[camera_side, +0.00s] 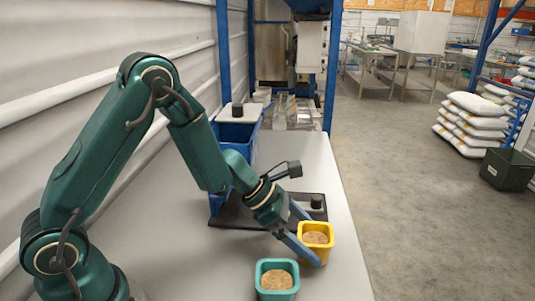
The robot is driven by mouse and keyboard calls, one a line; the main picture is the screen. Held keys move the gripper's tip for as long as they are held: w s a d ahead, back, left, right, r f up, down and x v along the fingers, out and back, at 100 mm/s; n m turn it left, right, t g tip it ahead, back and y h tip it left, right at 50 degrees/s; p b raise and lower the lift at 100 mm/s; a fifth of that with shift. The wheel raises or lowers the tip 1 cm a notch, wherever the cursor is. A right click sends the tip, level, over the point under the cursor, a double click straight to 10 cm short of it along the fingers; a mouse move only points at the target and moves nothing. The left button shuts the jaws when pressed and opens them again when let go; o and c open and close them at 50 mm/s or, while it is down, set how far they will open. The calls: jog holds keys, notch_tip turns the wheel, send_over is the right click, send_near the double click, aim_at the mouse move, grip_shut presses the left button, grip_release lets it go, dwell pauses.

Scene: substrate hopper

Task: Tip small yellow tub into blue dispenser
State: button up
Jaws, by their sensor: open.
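The small yellow tub (327,252) stands upright on the grey table, filled with brown granular substrate. My gripper (312,240) is at the tub, its two blue-grey fingers open. One finger runs along the tub's near left side and the other reaches toward its far left side; I cannot tell whether they touch it. The blue dispenser (243,136) stands farther back on the table, with a pale top bearing a black knob. My arm hides part of its lower front.
A green tub (276,291) with similar substrate stands just in front of the yellow tub. A dark flat base (232,213) with a black knob (316,201) lies behind my gripper. Blue frame posts (333,70) rise at the table's back. The table's front left is clear.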

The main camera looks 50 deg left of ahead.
jog(key=shift+c, duration=0.3)
jog(key=c, duration=1)
notch_tip(320, 180, up, 6)
